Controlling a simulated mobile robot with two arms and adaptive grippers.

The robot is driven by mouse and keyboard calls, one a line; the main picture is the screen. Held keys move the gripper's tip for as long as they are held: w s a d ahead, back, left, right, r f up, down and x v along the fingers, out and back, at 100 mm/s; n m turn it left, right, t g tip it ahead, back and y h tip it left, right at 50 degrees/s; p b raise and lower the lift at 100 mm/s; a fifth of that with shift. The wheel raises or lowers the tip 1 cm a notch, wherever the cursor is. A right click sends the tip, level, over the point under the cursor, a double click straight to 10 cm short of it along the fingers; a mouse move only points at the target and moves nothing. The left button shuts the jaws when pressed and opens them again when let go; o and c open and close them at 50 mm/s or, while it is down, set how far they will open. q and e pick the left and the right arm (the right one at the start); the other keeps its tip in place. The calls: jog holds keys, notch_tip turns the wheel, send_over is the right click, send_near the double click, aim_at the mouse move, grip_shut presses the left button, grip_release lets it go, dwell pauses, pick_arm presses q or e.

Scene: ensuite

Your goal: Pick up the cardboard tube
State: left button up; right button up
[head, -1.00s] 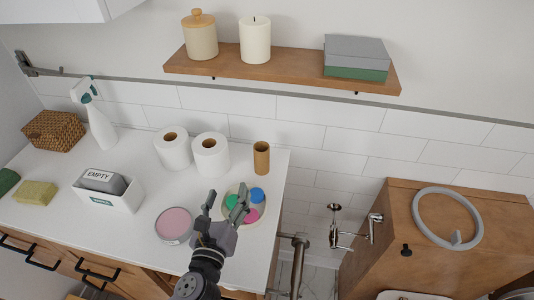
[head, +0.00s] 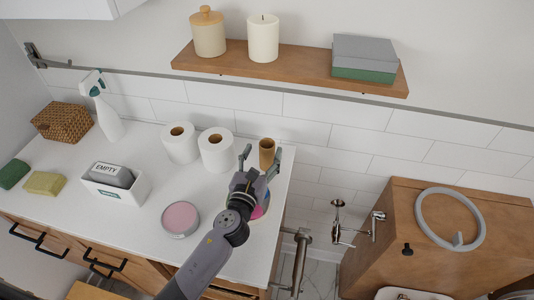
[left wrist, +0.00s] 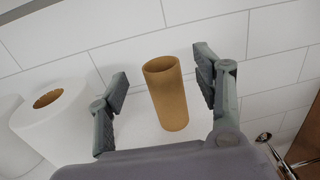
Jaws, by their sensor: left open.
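The brown cardboard tube (head: 267,153) stands upright near the back right corner of the white counter. My left gripper (head: 261,163) is open, with its fingers pointing toward the tube from the front. In the left wrist view the tube (left wrist: 166,94) shows between the two spread fingers of my left gripper (left wrist: 162,82), apart from both. The tube's lower part is hidden behind the gripper in the head view. My right gripper does not show.
Two white paper rolls (head: 216,150) stand left of the tube; one also shows in the left wrist view (left wrist: 62,122). A round pink-topped tin (head: 180,218) and a colourful round dish (head: 262,204), partly hidden, are nearby. The counter's right edge (head: 281,212) is close.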

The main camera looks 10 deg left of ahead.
aim_at(265, 150)
pick_arm(q)
jog(key=w, duration=0.5)
jog(key=shift+w+d+f, duration=0.1)
jog(key=shift+d+f, duration=0.05)
jog(key=shift+f, duration=0.15)
jog(key=shift+c, duration=0.2)
jog(key=c, duration=0.8)
